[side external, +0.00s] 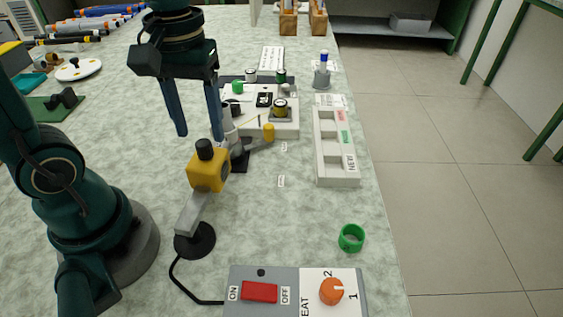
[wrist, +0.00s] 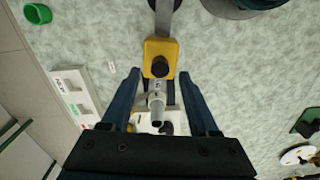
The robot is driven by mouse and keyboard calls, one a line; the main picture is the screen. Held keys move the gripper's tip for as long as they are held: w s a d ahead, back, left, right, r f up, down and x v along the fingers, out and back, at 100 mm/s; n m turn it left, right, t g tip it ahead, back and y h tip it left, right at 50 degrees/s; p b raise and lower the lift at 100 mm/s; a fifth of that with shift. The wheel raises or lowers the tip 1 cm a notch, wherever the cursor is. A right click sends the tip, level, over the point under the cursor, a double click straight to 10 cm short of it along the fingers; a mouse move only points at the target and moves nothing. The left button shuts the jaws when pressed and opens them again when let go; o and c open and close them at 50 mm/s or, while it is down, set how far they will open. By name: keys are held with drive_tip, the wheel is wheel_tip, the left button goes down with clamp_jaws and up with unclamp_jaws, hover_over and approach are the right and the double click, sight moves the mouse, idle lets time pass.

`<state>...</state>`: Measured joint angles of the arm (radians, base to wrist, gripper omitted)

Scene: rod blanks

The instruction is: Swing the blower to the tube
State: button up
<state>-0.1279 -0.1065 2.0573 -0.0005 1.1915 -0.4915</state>
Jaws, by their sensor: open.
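The blower has a yellow body (side external: 207,173) with a black knob, on a grey arm above a round black base (side external: 195,241). Its grey nozzle (side external: 229,122) points toward the white fixture plate (side external: 288,129). In the wrist view the yellow body (wrist: 160,52) and grey nozzle (wrist: 156,98) show between my fingers. My gripper (side external: 199,136) is open and points down above the blower; I see no contact. It also shows in the wrist view (wrist: 160,73). I cannot tell which part on the plate is the tube; small yellow, green and black pieces stand there.
A control box with a red switch (side external: 259,292) and orange knob (side external: 331,291) is at the front. A green ring (side external: 351,238) lies near the right table edge. A white slotted tray (side external: 335,147) stands at right. A black cable runs from the blower base to the box.

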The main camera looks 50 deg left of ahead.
drive_tip(key=shift+r, duration=1.3)
drive_tip(key=shift+d+r, duration=0.1)
drive_tip(key=shift+r, duration=0.1)
drive_tip(key=s+m+t, duration=0.1)
drive_tip(key=m+t, duration=0.1)
drive_tip(key=s+d+m+t, duration=0.1)
drive_tip(key=m, duration=0.1)
drive_tip(key=s+d+f+m+t, duration=0.1)
drive_tip(key=m+t, duration=0.1)
drive_tip(key=m, duration=0.1)
drive_tip(key=shift+s+d+f+t, duration=0.1)
drive_tip(key=shift+s+t, duration=0.05)
drive_tip(key=shift+t, duration=0.15)
